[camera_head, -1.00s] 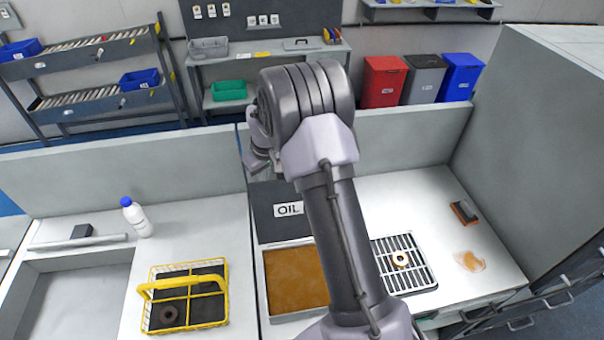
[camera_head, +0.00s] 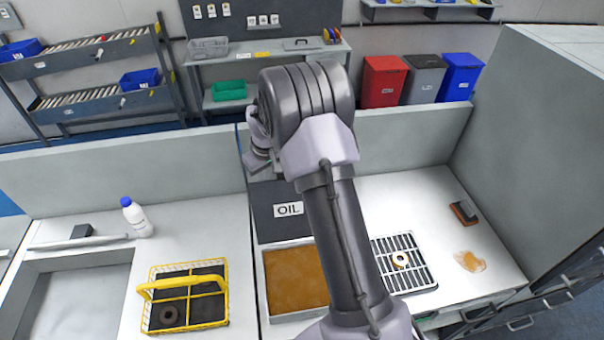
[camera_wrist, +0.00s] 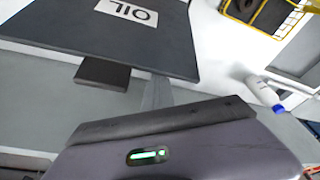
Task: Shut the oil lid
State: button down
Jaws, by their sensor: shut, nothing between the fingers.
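The dark grey oil lid (camera_head: 275,205) with a white OIL label stands open behind the oil tray (camera_head: 295,280), which is filled with brown liquid. In the wrist view the lid (camera_wrist: 120,40) shows as a broad dark panel with the label upside down. A small dark tab (camera_wrist: 102,73) juts from its edge. My gripper (camera_wrist: 165,118) is shut and empty, a little apart from the tab in that view. In the head view my gripper (camera_head: 258,160) is small and partly hidden behind my arm, near the top of the lid. My arm also covers the lid's right side.
A yellow basket (camera_head: 185,295) and a white bottle (camera_head: 136,216) stand on the left counter. A grate (camera_head: 418,272) with a ring on it lies right of the tray. A brush (camera_head: 464,212) and brown spill (camera_head: 469,261) are farther right. A low wall (camera_head: 400,137) runs behind.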

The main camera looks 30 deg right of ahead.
jog(key=shift+s+a+f, duration=0.15)
jog(key=shift+s+f, duration=0.5)
jog(key=shift+f, duration=0.25)
jog(key=s+a+r+b, duration=0.1)
jog(key=s+a+r, duration=0.1)
jog(key=s, duration=0.4)
jog(key=shift+s+a+b, duration=0.25)
jog(key=shift+a+b, duration=0.05)
jog(key=shift+a, duration=0.05)
jog(key=shift+r, duration=0.1)
jog(key=s+a+f+b, duration=0.2)
jog(key=s+a+b, duration=0.2)
jog(key=s, duration=0.6)
jog(key=shift+a+b, duration=0.25)
jog(key=shift+b, duration=0.9)
jog(key=shift+s, duration=0.1)
